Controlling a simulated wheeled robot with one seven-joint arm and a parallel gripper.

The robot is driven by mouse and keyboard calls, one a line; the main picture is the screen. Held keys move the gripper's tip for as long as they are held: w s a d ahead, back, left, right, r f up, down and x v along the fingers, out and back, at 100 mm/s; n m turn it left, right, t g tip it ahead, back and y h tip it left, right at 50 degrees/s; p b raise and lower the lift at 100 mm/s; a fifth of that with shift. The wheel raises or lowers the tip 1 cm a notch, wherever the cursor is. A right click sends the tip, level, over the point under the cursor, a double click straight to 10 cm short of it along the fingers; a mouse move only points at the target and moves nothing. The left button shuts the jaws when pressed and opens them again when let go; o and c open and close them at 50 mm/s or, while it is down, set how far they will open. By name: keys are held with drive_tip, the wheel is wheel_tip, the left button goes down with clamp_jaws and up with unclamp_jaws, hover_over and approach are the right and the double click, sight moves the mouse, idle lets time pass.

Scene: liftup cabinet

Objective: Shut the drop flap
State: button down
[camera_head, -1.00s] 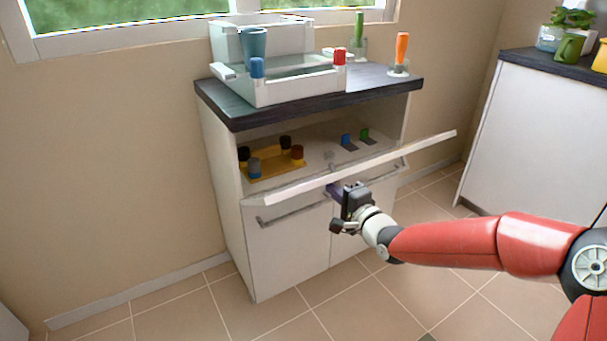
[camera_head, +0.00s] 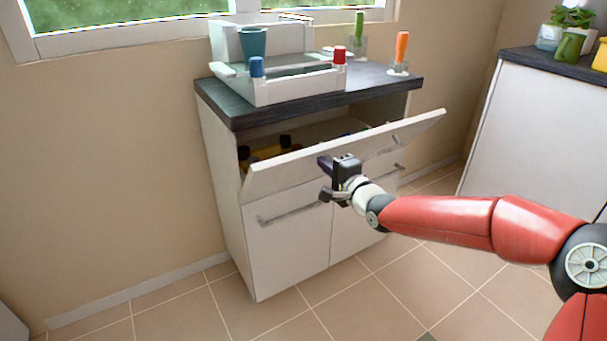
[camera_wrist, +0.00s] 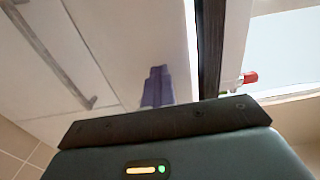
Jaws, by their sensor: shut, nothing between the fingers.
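The drop flap (camera_head: 290,168) is a white panel hinged along its lower edge on the white cabinet (camera_head: 222,190). It stands part open, tilted outward, with its top edge away from the dark worktop. My gripper (camera_head: 323,163) is shut and empty at the outer face of the flap, near its middle. It looks to be touching the flap, but the contact is hard to make out. In the wrist view the purple fingers (camera_wrist: 157,88) lie against a white panel.
Several items partly show in the compartment behind the flap, including a yellow piece (camera_head: 265,153). A white tray (camera_head: 290,88), a teal cup (camera_head: 253,43) and an orange-handled tool (camera_head: 401,48) stand on the worktop (camera_head: 240,113). Bar handles (camera_head: 290,214) sit below the flap.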

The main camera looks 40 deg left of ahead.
sight(319, 146)
drive_tip(key=a+r, duration=0.1)
drive_tip(key=w+a+r, duration=0.1)
drive_tip(key=a, duration=0.1)
drive_tip(key=w+a+r, duration=0.1)
drive_tip(key=a+r, duration=0.1)
idle(0.3)
drive_tip(key=shift+w+a+r, duration=0.25)
drive_tip(key=shift+w+a, duration=0.05)
drive_tip(key=shift+a, duration=0.4)
drive_tip(key=shift+w+a+r, duration=0.2)
drive_tip(key=shift+w+a, duration=0.05)
drive_tip(key=shift+a, duration=0.5)
